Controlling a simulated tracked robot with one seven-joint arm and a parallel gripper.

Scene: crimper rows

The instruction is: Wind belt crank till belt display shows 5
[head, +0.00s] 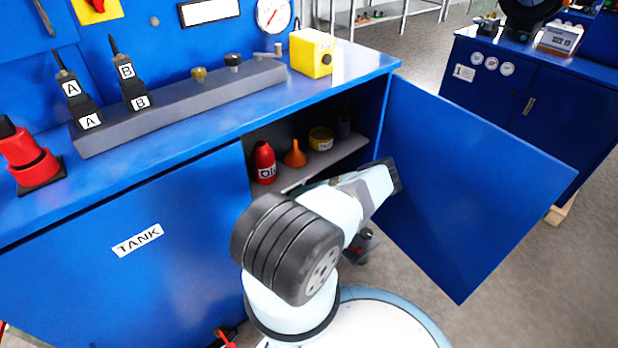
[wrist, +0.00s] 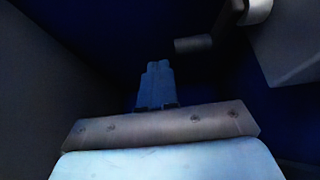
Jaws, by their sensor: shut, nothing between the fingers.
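In the wrist view my gripper (wrist: 158,66) has its two fingers together and holds nothing. It points into a dark blue space. A grey cylindrical peg (wrist: 193,44), which looks like a crank handle, sticks out from a dark arm just beyond and right of the fingertips, apart from them. A pale curved part (wrist: 258,10) shows above right. In the head view my arm reaches toward the open cabinet door (head: 470,180), and my fingers are hidden there. I cannot tell which part is the belt display; no number reading shows.
The cabinet shelf (head: 335,160) holds a red bottle (head: 263,162), an orange funnel (head: 295,155) and a yellow tin (head: 320,138). A yellow box (head: 312,52) stands on the blue bench top. Another blue cabinet (head: 540,95) stands right, across grey floor.

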